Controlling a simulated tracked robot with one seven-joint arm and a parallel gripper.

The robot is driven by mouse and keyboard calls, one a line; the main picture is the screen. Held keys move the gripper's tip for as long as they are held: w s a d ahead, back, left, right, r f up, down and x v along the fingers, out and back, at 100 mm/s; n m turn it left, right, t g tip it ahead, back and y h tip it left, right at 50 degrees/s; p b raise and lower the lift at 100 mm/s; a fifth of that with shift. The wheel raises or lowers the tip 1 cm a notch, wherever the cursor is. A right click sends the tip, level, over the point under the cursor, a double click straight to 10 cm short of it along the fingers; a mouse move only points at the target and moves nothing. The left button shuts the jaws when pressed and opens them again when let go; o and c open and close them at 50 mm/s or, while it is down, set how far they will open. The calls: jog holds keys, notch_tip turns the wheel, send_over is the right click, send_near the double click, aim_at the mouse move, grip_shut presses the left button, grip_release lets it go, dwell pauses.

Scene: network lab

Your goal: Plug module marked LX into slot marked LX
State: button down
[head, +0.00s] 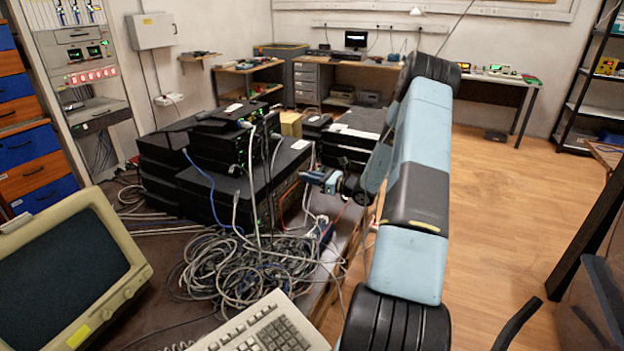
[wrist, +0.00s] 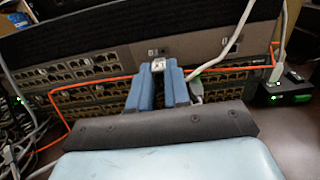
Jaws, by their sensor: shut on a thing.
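My gripper (wrist: 160,88) is shut on a small light module (wrist: 158,65), held between its blue fingertips in the wrist view. Any marking on the module is too small to read. The module is in front of the grey face of a network switch (wrist: 205,45), close to a small dark slot area near its lower edge. I cannot tell whether the module touches the switch or is in a slot. In the head view my gripper (head: 322,178) is at the right side of the stack of black network boxes (head: 240,190); the module cannot be made out there.
An orange cable (wrist: 85,82) runs across the switch front. A pale cable (wrist: 232,40) hangs right beside my fingers. A small black box with green lights (wrist: 285,92) is at the right. A tangle of grey cables (head: 235,270) lies below the stack, near a keyboard (head: 265,325).

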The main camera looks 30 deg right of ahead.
jog(key=shift+w+a, duration=0.35)
jog(key=shift+w, duration=0.1)
dwell(0.5)
jog(key=c, duration=1)
grip_release()
jog(key=shift+s+d, duration=0.1)
jog(key=v, duration=1.3)
jog(key=shift+s+d, duration=0.15)
